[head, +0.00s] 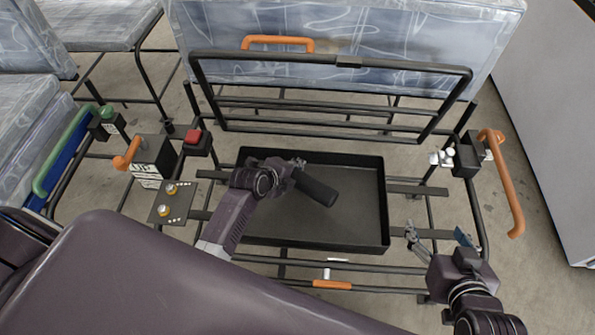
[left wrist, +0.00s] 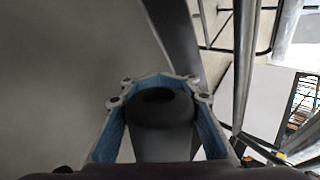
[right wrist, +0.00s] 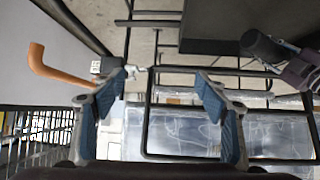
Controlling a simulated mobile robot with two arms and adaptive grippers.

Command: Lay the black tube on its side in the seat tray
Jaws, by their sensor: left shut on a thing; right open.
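The black tube (head: 318,190) is held over the black seat tray (head: 388,205), inside its outline in the head view. It slants down to the right. My left gripper (head: 297,168) is shut on its upper left end. In the left wrist view the tube (left wrist: 160,115) sits between the blue finger pads, its round hollow end showing. The tube (right wrist: 263,48) also shows in the right wrist view, beside the tray's dark side (right wrist: 225,25). I cannot tell whether it touches the tray floor. My right gripper (head: 437,240) is open and empty, right of the tray.
A black bar frame (head: 335,103) stands behind the tray. An orange handle (head: 508,190) is on the right. A red button box (head: 196,140) and a panel with yellow knobs (head: 172,203) are left. The tray's right part is clear.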

